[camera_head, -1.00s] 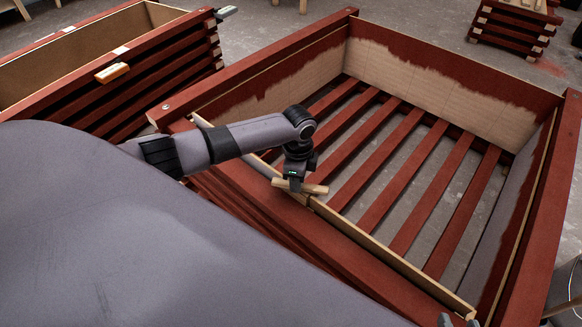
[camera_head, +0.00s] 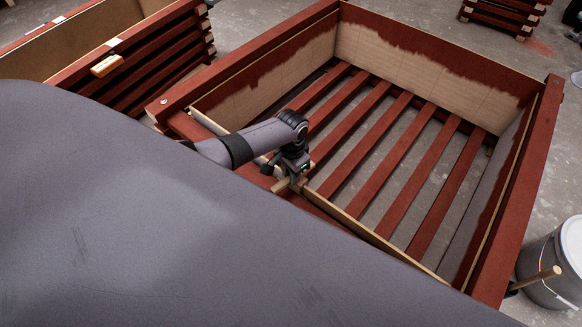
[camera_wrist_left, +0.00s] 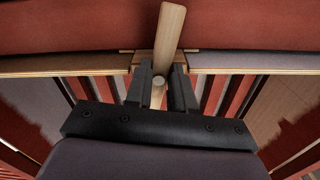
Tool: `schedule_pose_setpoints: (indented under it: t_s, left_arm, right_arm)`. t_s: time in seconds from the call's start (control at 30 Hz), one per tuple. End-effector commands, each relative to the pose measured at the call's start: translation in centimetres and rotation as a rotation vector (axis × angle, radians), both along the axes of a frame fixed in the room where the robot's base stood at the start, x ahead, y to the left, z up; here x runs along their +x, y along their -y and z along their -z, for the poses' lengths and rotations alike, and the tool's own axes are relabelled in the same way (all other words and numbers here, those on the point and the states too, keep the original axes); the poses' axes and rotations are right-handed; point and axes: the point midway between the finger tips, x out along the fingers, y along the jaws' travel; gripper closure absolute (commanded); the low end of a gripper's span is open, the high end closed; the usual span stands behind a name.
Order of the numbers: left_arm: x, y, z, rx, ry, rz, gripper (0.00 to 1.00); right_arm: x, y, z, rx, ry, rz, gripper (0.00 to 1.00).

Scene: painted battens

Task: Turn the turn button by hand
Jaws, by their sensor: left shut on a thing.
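The turn button is a pale wooden bar (camera_head: 281,186) on the near wall of a red-painted slatted crate (camera_head: 400,245). It lies across the thin top edge of that wall. My left gripper (camera_head: 291,178) points down over the bar's middle and is shut on it, hiding part of it. In the left wrist view, the bar (camera_wrist_left: 170,35) runs up the picture between the two dark fingers (camera_wrist_left: 160,88), crossing the pale edge, with a round peg end low between the fingers. My right gripper is not in view.
A second red crate (camera_head: 150,75) stands at the left, with a small orange-tan block (camera_head: 108,65) on its edge. A grey bucket (camera_head: 550,265) with a wooden handle (camera_head: 535,281) near it stands at the right. The slatted crate's inside is empty.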

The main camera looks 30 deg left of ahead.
Motion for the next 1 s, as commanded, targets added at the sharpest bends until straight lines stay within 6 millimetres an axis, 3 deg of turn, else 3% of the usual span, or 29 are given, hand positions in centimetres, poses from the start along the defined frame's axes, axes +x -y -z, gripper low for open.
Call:
schedule_pose_setpoints:
  t_s: [0.3,0.83,0.87,0.9,1.0]
  left_arm:
    - [-0.1,0.21,-0.02,-0.002,-0.003,-0.111,1.0]
    - [-0.02,0.21,0.0,-0.002,-0.001,-0.128,1.0]
    - [-0.02,0.21,0.0,-0.002,-0.001,-0.128,0.67]
    - [-0.02,0.21,0.0,-0.002,-0.001,-0.128,0.54]
    - [-0.01,0.19,-0.01,-0.001,0.0,-0.128,0.51]
  right_arm:
    - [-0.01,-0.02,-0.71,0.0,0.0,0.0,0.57]
    - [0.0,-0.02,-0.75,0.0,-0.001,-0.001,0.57]
    - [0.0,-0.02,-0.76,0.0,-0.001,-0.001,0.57]
    - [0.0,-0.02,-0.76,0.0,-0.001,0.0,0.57]
    - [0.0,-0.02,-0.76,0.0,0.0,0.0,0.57]
